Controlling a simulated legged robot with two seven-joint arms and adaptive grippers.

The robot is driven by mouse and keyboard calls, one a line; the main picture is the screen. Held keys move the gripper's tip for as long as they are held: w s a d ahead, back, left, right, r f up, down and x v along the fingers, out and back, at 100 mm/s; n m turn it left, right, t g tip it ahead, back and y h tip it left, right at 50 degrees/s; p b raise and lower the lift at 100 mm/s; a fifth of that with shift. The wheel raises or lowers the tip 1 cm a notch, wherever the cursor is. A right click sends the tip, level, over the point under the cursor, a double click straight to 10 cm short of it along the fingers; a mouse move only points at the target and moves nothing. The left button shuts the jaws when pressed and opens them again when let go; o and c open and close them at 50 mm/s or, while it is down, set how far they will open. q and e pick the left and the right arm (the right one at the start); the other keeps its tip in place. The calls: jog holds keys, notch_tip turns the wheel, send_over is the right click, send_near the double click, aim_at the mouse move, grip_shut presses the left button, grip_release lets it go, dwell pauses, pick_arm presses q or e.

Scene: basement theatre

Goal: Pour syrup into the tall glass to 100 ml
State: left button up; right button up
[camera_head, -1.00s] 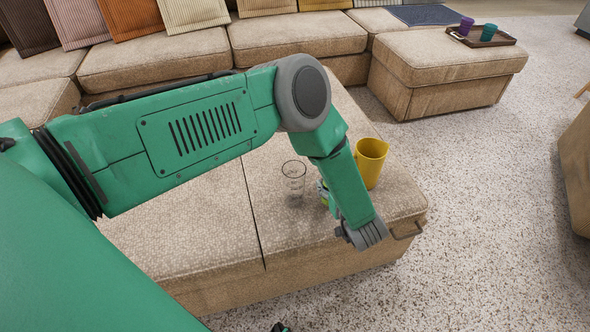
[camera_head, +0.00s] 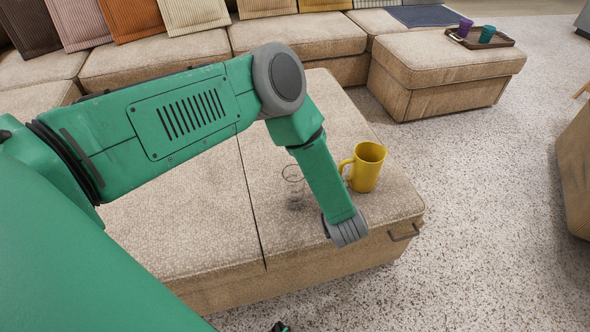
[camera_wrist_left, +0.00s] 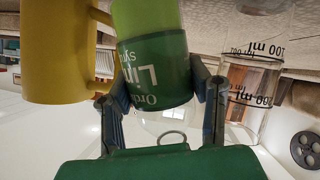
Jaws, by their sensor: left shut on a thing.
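The tall glass (camera_head: 294,187) is clear and stands upright on the beige ottoman, just left of my left forearm. In the left wrist view the glass (camera_wrist_left: 252,90) shows black ml marks, upside down, and I see no syrup in it. My left gripper (camera_wrist_left: 155,88) is shut on a green syrup bottle (camera_wrist_left: 152,68), whose label also reads upside down there. The bottle is beside the glass, apart from it in that picture, and looks slightly tilted. In the head view my arm hides the bottle and the fingers.
A yellow jug (camera_head: 366,168) stands on the ottoman (camera_head: 190,225), close to the right of my left forearm; it shows in the left wrist view (camera_wrist_left: 56,55). The ottoman's left part is bare. A tray (camera_head: 488,40) with purple and teal cups is on a far ottoman.

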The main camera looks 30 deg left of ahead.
pick_arm(q)
jog(key=shift+s+a+r+n+h, duration=0.1)
jog(key=shift+a+r+n+h, duration=0.2)
jog(key=shift+n, duration=0.1)
jog(key=shift+n+t+h, duration=0.5)
jog(key=shift+n+h, duration=0.1)
jog(key=r+p, duration=0.5)
jog(key=r, duration=0.2)
jog(key=shift+s+a+r+p, duration=0.15)
jog(key=shift+a+p, duration=0.05)
jog(key=shift+p, duration=0.2)
jog(key=shift+n+h, duration=0.3)
jog(key=shift+n, duration=0.3)
notch_tip(320, 180, down, 4)
jog(key=b, duration=0.5)
jog(key=shift+s, duration=0.1)
jog(key=shift+w+d+r+n+t+h, duration=0.3)
jog(key=shift+w+d+n+t+h, duration=0.1)
jog(key=shift+n, duration=0.1)
jog(key=n+b, duration=0.1)
jog(key=b, duration=0.1)
jog(key=shift+d+f+t+h+b, duration=0.15)
jog(key=shift+t+h+b, duration=0.2)
jog(key=shift+t+h, duration=0.05)
jog(key=shift+r+n, duration=0.3)
jog(key=shift+r, duration=0.15)
jog(key=shift+w+d+r+n+t+h+b, duration=0.1)
jog(key=shift+r+n+t+h+b, duration=0.2)
jog(key=shift+h+b, duration=0.15)
jog(key=shift+r, duration=0.25)
